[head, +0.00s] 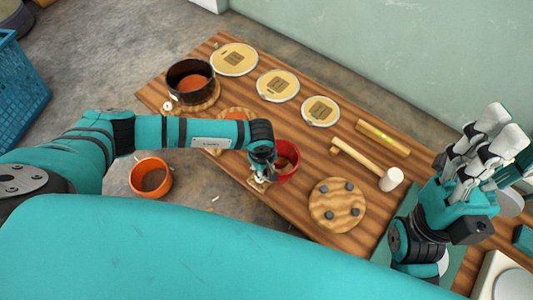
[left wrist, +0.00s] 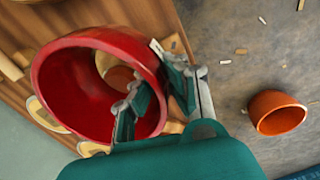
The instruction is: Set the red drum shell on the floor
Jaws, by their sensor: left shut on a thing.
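The red drum shell (head: 288,162) is a hollow open shell near the front edge of the wooden table (head: 240,166) in the head view. It fills much of the left wrist view (left wrist: 60,88). My left gripper (head: 263,172) is shut on its rim, with one finger inside the wall and one outside; it also shows in the left wrist view (left wrist: 160,88). Whether the shell touches the table is hard to tell. The concrete floor (head: 222,212) shows in front of the table. My right gripper (head: 480,150) is raised at the right, apart from the shell.
An orange shell (head: 151,177) stands on the floor left of the table's front edge. A black shell (head: 191,82), yellow discs (head: 234,59), a mallet (head: 390,179), a level (head: 383,137) and a round wooden disc (head: 337,205) are on the table. A blue crate (head: 18,92) stands left. Small scraps lie on the floor.

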